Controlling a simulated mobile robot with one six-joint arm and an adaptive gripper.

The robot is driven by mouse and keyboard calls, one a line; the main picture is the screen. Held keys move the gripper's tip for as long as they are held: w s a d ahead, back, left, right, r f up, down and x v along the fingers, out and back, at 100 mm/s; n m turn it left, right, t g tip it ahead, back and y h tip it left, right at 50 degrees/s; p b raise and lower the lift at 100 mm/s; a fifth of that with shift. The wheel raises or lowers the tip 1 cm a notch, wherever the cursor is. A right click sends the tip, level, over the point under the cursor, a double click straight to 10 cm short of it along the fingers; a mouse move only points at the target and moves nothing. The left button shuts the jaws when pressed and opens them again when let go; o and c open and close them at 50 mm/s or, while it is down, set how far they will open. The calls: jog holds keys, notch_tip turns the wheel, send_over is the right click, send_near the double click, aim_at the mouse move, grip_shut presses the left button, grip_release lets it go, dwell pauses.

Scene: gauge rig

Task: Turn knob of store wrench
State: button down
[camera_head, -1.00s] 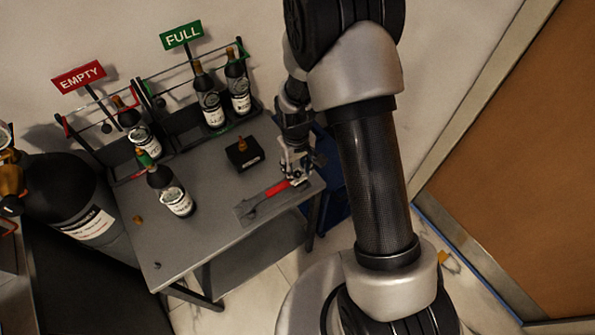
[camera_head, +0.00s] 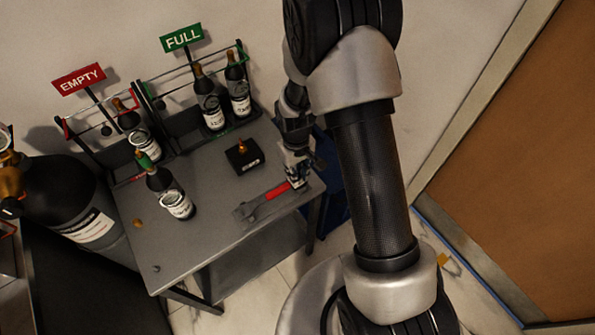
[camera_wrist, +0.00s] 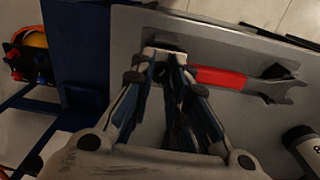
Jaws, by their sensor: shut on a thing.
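A wrench with a red handle (camera_head: 277,190) and a grey head (camera_head: 244,212) is at the front right of the grey table. It also shows in the wrist view, its red handle (camera_wrist: 218,77) running right from my fingers to the open-jawed head (camera_wrist: 287,90). My gripper (camera_head: 298,181) is at the handle's right end and shut on the wrench there. In the wrist view my fingertips (camera_wrist: 165,58) meet at the handle's end. I cannot tell whether the wrench touches the table. A small black box with an orange knob (camera_head: 241,144) sits behind the wrench.
A dark bottle with a green neck (camera_head: 167,190) stands on the table (camera_head: 200,240). Racks with bottles stand behind, under a red EMPTY sign (camera_head: 79,79) and a green FULL sign (camera_head: 182,38). A large black cylinder (camera_head: 75,205) is at left. A blue frame (camera_wrist: 75,45) is beside the table.

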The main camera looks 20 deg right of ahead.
jog(key=shift+m, duration=0.3)
jog(key=m, duration=0.3)
jog(key=shift+m, duration=0.4)
jog(key=m, duration=0.3)
jog(key=shift+m, duration=0.3)
jog(key=m, duration=0.3)
jog(key=shift+m, duration=0.3)
jog(key=shift+w+m, duration=0.1)
jog(key=shift+m, duration=2)
jog(key=c, duration=1.5)
grip_release()
